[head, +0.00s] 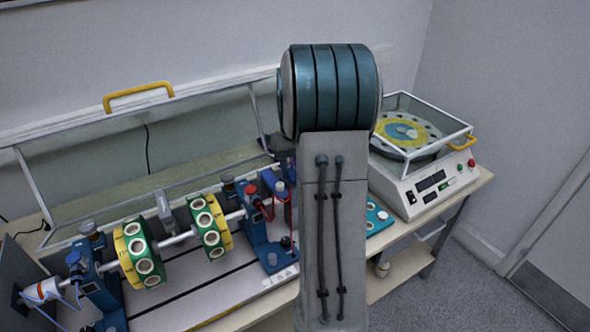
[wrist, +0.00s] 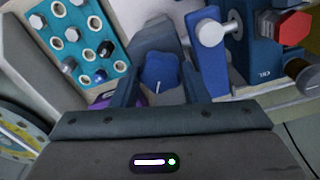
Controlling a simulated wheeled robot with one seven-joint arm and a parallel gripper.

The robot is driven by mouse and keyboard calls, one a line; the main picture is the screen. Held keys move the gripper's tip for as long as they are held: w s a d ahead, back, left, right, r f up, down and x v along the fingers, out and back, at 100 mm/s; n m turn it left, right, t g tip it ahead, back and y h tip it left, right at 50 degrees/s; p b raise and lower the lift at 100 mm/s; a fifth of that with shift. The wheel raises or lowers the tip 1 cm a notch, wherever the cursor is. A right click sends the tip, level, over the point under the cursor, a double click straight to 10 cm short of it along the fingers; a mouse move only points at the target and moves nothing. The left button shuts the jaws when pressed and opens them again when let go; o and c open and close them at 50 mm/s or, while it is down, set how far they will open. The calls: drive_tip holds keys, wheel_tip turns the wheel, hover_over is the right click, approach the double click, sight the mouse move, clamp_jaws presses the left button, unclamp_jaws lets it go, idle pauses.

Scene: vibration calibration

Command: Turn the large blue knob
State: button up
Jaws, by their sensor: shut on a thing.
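The large blue knob (wrist: 158,68) shows in the wrist view, just above centre, with a small white pointer line on its face. My gripper (wrist: 160,78) has its two dark fingers on either side of the knob, closed on it. The knob and the gripper are hidden behind my arm in the head view.
The wrist view shows a teal bolt tray (wrist: 113,70) at left, and a blue bracket (wrist: 208,55) and red hex knob (wrist: 293,27) at right. In the head view, a rotor rig with green-yellow discs (head: 139,253) stands left and a covered balancing machine (head: 425,185) right.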

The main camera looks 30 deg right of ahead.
drive_tip(key=m, duration=0.5)
drive_tip(key=shift+m+b, duration=0.3)
idle(0.4)
drive_tip(key=o, duration=1)
drive_tip(key=shift+c, duration=0.2)
wheel_tip(320, 180, up, 14)
drive_tip(key=shift+b, duration=0.4)
